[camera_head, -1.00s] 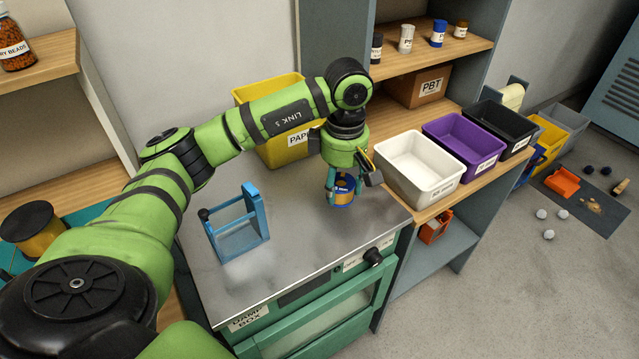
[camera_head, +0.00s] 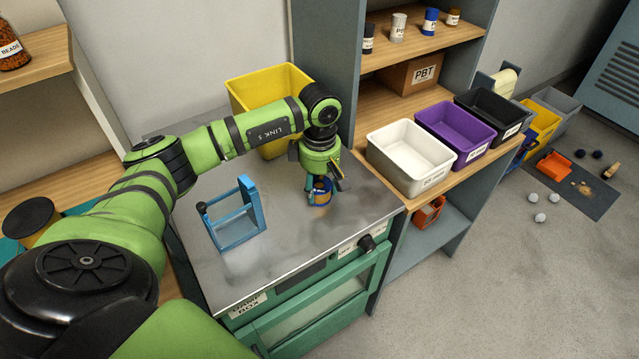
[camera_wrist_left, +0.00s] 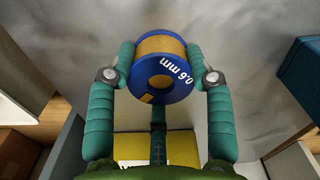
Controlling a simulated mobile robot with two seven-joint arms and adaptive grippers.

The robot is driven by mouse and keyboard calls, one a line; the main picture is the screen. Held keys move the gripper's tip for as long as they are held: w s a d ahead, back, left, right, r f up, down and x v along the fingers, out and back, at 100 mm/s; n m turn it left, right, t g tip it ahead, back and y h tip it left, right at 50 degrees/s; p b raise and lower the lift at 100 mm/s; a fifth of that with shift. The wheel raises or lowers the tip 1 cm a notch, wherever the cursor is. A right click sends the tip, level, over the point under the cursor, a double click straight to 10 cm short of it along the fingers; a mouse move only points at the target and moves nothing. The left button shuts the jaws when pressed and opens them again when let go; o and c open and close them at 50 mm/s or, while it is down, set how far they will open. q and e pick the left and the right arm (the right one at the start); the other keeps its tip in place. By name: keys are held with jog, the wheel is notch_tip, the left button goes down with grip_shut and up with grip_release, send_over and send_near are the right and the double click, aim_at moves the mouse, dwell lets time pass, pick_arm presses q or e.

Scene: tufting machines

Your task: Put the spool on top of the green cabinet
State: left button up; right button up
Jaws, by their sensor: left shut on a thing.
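The spool (camera_wrist_left: 163,75) has blue flanges, a copper-coloured winding and "0.6 mm" lettering. It shows between the teal fingers of my left gripper (camera_wrist_left: 160,74) in the left wrist view. In the head view the left gripper (camera_head: 319,190) is shut on the spool (camera_head: 321,197), over the grey metal top of the green cabinet (camera_head: 280,255). The spool is at or just above that top; I cannot tell whether it touches. My right gripper is not in view.
A blue frame stand (camera_head: 234,216) stands on the cabinet top, left of the spool. A yellow bin (camera_head: 268,88) is behind my arm. White (camera_head: 409,157) and purple (camera_head: 456,134) bins stand on the wooden shelf to the right. The cabinet top's front is clear.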

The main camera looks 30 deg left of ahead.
pick_arm(q)
jog(key=o, duration=1.2)
jog(key=shift+f, duration=0.1)
jog(key=shift+c, duration=0.2)
jog(key=shift+r, duration=0.2)
notch_tip(320, 180, up, 12)
jog(key=b, duration=0.2)
jog(key=shift+b, duration=0.3)
